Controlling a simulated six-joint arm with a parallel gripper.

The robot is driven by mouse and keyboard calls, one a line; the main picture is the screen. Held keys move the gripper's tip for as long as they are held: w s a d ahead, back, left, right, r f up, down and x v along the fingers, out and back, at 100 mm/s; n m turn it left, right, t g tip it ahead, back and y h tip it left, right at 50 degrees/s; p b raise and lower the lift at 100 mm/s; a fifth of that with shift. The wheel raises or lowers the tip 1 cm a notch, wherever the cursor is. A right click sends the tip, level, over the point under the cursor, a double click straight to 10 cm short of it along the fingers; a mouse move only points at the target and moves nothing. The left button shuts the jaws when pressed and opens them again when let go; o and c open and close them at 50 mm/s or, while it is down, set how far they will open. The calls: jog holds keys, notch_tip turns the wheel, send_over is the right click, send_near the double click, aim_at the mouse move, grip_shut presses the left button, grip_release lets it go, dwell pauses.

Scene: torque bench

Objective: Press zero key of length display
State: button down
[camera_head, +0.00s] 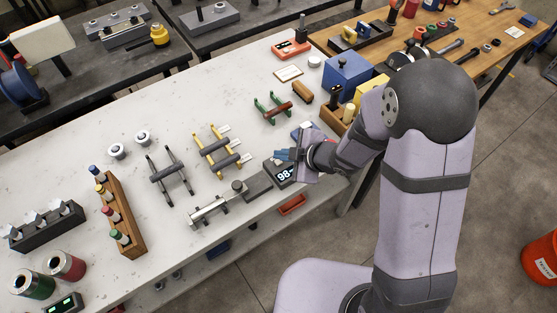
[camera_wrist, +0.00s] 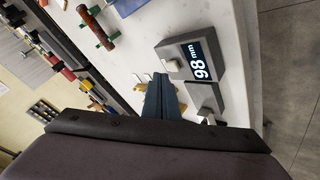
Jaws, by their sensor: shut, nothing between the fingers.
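The length display (camera_wrist: 187,50) is a grey box with a dark screen reading 98 mm. A small pale square key (camera_wrist: 173,65) sits on its face beside the screen in the wrist view. In the head view the display (camera_head: 286,174) stands near the front edge of the white bench, partly covered by my gripper. My gripper (camera_head: 279,155) is shut and empty, with its blue-grey fingers over the far side of the display. In the wrist view the fingertips (camera_wrist: 159,77) appear just beside the key. I cannot tell their height above it or whether they touch.
A grey block (camera_head: 258,185) and a measuring slide (camera_head: 207,211) stand left of the display. Yellow-handled holders (camera_head: 218,150) and a green-ended holder (camera_head: 272,108) lie farther back. A wooden box (camera_head: 334,122) and a blue box (camera_head: 346,75) stand to the right.

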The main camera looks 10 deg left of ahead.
jog(key=shift+f, duration=0.1)
jog(key=shift+f+b, duration=0.35)
jog(key=shift+f+b, duration=0.35)
jog(key=shift+f, duration=0.05)
dwell(0.7)
jog(key=shift+r, duration=0.1)
jog(key=shift+r+p, duration=0.75)
jog(key=shift+p, duration=0.1)
jog(key=shift+r, duration=0.1)
notch_tip(320, 180, up, 5)
jog(key=p, duration=0.4)
jog(key=shift+p, duration=0.35)
dwell(0.6)
